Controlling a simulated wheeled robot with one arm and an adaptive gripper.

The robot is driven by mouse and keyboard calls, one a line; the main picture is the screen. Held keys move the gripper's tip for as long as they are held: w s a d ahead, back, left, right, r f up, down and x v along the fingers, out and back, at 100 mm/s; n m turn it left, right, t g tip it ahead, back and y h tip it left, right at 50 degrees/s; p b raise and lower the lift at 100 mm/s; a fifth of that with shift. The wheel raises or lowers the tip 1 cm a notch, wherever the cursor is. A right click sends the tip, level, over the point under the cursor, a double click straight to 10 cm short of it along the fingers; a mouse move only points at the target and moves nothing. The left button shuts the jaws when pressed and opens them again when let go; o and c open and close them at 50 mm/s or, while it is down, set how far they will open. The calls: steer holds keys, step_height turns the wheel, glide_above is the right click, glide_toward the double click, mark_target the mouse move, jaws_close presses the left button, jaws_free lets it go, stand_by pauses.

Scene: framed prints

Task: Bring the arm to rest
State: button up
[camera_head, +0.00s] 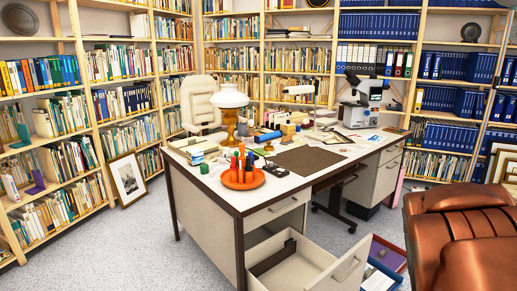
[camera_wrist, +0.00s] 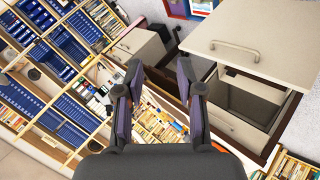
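My gripper (camera_wrist: 160,70) shows in the wrist view with its two dark fingers apart and nothing between them. It is open and empty. The wrist view is strongly tilted. My arm and gripper do not show in the head view. The desk (camera_head: 232,197) stands in the middle of the head view, and its lower front drawer (camera_head: 322,276) is pulled out. In the wrist view, a pale drawer front with a handle (camera_wrist: 272,38) and a dark open space show to the right of the fingers; I cannot tell the distance between them and my gripper.
A brown leather chair (camera_head: 465,240) stands at the right front. A box (camera_head: 384,262) sits on the floor beside the open drawer. A framed print (camera_head: 127,180) leans on the left shelves. Bookshelves (camera_head: 110,105) line the walls. Carpet (camera_head: 120,245) is clear at the left front.

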steer(key=s+a+r+m+g+y+p, duration=0.1)
steer(key=s+a+r+g+y+p, duration=0.1)
steer(key=s+a+r+p, duration=0.3)
steer(key=s+a+r+m+g+y+p, duration=0.2)
steer(key=s+a+r+g+p, duration=0.2)
steer(key=s+a, duration=0.7)
steer(key=s+a+r+m+g+y+p, duration=0.1)
steer(key=s+a+r+p, duration=0.5)
steer(key=s, duration=1)
steer(key=a+g+y+p, duration=0.1)
steer(key=a+g, duration=0.1)
steer(key=a, duration=0.1)
steer(key=shift+s+m+g, duration=0.3)
steer(key=shift+s+g, duration=0.05)
steer(key=shift+g, duration=0.05)
